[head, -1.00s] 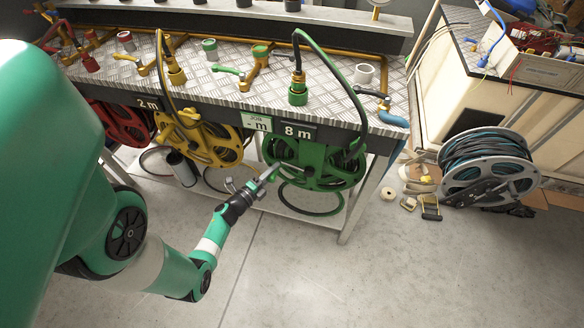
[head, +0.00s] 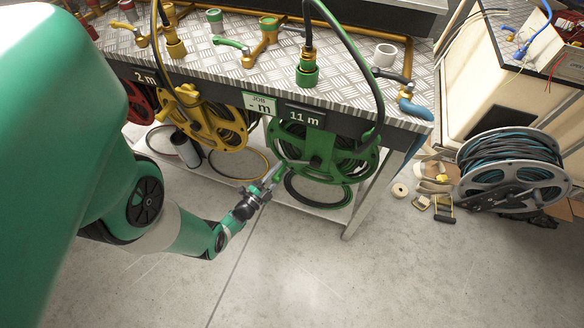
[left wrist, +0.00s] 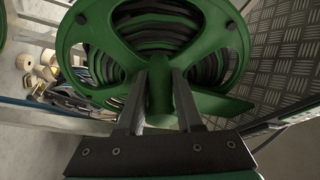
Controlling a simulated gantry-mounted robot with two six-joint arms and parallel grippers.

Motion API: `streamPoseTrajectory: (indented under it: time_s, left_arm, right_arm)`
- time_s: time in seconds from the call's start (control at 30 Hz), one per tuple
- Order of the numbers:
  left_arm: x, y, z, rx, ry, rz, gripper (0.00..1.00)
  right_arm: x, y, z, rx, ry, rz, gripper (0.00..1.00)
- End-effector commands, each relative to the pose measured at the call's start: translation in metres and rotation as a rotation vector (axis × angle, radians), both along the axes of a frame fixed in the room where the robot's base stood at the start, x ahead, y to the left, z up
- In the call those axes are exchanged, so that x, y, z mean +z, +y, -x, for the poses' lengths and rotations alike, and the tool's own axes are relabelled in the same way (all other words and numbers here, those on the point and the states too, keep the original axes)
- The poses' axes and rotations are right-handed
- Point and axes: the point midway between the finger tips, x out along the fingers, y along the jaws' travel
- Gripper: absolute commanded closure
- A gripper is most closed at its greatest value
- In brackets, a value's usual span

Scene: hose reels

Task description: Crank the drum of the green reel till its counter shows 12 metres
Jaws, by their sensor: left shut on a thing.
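The green reel (head: 325,150) hangs under the front edge of the bench, with dark hose on its drum. Its counter (head: 305,117) above reads 11 m. My left gripper (head: 270,183) is at the lower left of the reel, shut on the green crank handle. In the left wrist view the crank handle (left wrist: 160,98) stands between the two dark fingers (left wrist: 158,88), with the green drum (left wrist: 215,25) and dark hose coils behind it. My right gripper is in neither view.
A yellow reel (head: 212,122) hangs left of the green one, with a red reel (head: 140,105) beyond. A JOB sign (head: 259,104) reads "- m". A low shelf (head: 310,203) lies below. A grey reel with blue hose (head: 512,170) and small items lie on the floor at right.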

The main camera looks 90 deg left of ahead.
Motion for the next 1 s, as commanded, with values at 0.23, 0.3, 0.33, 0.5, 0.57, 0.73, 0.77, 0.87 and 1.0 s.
streamPoseTrajectory:
  time_s: [0.23, 0.3, 0.33, 0.5, 0.57, 0.73, 0.77, 0.87, 1.0]
  left_arm:
    - [-0.0013, -0.0016, -0.0015, -0.005, -0.017, 0.004, 1.0]
    - [-0.0013, -0.0016, -0.0015, -0.005, -0.017, 0.004, 1.0]
    - [-0.0013, -0.0016, -0.0015, -0.005, -0.017, 0.004, 1.0]
    - [-0.0011, -0.0016, -0.0016, -0.005, -0.017, 0.004, 1.0]
    - [-0.0012, -0.0017, -0.0016, -0.005, -0.017, 0.004, 0.6]
    - [-0.0014, -0.0013, -0.0013, -0.003, -0.016, 0.005, 0.36]
    - [-0.0015, -0.0013, -0.0012, -0.003, -0.016, 0.005, 0.36]
    - [-0.0016, -0.0011, -0.001, -0.002, -0.016, 0.005, 0.36]
    - [-0.0021, -0.0019, 0.0003, -0.001, -0.016, 0.006, 0.36]
  right_arm:
    - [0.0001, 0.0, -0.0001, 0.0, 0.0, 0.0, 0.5]
    - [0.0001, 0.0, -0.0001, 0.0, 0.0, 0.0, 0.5]
    - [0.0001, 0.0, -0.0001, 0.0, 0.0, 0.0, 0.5]
    - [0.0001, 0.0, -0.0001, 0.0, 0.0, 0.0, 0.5]
    - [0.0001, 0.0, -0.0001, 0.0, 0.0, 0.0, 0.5]
    - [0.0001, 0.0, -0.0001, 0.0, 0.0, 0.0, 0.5]
    - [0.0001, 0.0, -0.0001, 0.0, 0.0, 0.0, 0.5]
    - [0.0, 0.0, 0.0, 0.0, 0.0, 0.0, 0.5]
    - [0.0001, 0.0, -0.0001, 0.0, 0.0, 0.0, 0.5]
